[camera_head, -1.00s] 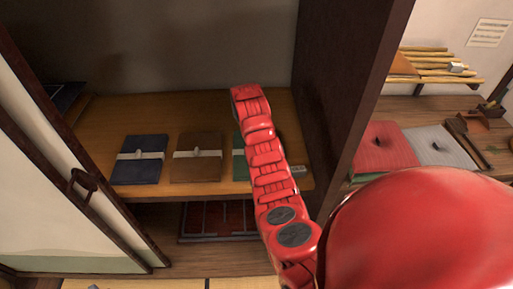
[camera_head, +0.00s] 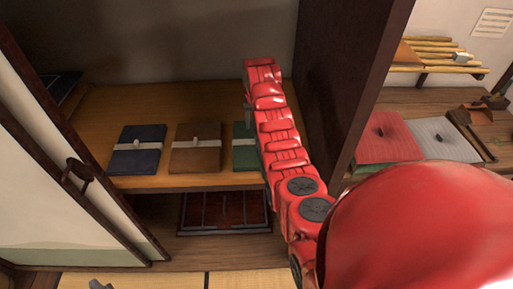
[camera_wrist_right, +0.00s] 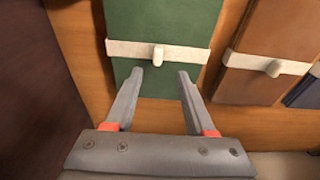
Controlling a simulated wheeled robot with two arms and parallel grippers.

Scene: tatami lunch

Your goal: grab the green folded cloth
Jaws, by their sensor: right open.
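The green folded cloth (camera_head: 243,150) lies on the wooden cupboard shelf, at the right end of a row of folded cloths. My right arm covers its right part in the head view. In the right wrist view the green cloth (camera_wrist_right: 168,25) has a white band with a small knob. My right gripper (camera_wrist_right: 160,73) is open and empty there, its two fingertips over the cloth's near edge, just short of the band. I cannot tell whether they touch the cloth.
A brown folded cloth (camera_head: 196,157) and a dark blue one (camera_head: 139,160) lie left of the green one. A dark cupboard wall (camera_head: 345,85) rises close on the right. Red (camera_head: 385,135) and grey (camera_head: 440,140) cloths lie beyond it. A sliding door (camera_head: 55,170) stands left.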

